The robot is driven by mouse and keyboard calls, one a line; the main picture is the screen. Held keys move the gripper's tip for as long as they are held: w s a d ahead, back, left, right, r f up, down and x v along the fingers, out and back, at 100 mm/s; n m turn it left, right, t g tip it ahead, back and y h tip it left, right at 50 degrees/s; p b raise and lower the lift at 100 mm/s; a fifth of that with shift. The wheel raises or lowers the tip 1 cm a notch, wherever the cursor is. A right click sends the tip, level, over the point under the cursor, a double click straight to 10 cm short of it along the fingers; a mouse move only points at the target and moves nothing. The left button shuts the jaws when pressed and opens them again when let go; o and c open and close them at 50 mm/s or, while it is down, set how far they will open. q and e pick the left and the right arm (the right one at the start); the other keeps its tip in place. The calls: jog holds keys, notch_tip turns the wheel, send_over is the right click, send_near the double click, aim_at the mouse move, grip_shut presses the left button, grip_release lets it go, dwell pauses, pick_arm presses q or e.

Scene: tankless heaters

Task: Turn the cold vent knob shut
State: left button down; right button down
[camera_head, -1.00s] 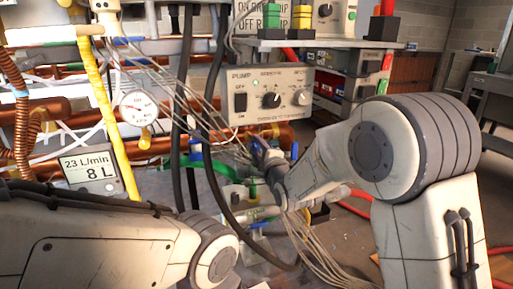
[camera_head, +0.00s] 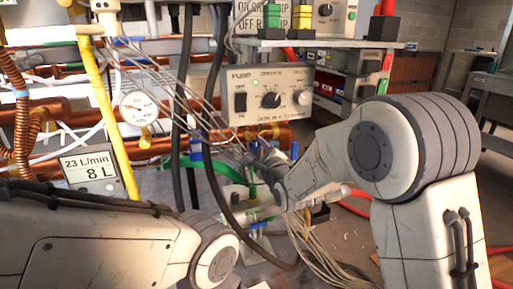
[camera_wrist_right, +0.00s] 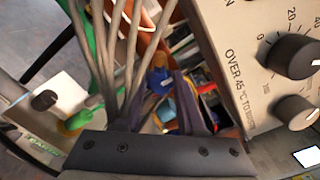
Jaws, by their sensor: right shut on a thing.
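My right gripper (camera_head: 260,155) reaches in from the right, below the pump panel, among grey cables. In the right wrist view its two dark fingers (camera_wrist_right: 160,92) are partly covered by the cables. A small blue knob (camera_wrist_right: 158,76), which I take to be the cold vent knob, shows at the fingertips, and the gripper is shut on it. The contact itself is mostly hidden, and the knob's angle cannot be read. My left arm lies across the lower left of the head view; its gripper is out of view.
The pump panel (camera_head: 268,92) with a black dial stands just behind the right gripper. Black hoses (camera_head: 178,120) hang left of it. A pressure gauge (camera_head: 138,107) and a flow display (camera_head: 91,170) reading 23 L/min and 8 L are at left. Red hose lies on the floor.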

jog(key=shift+f, duration=0.1)
jog(key=c, duration=0.5)
grip_release()
jog(key=shift+s, duration=0.15)
jog(key=p+v, duration=0.2)
jog(key=v, duration=0.8)
jog(key=shift+s, duration=0.15)
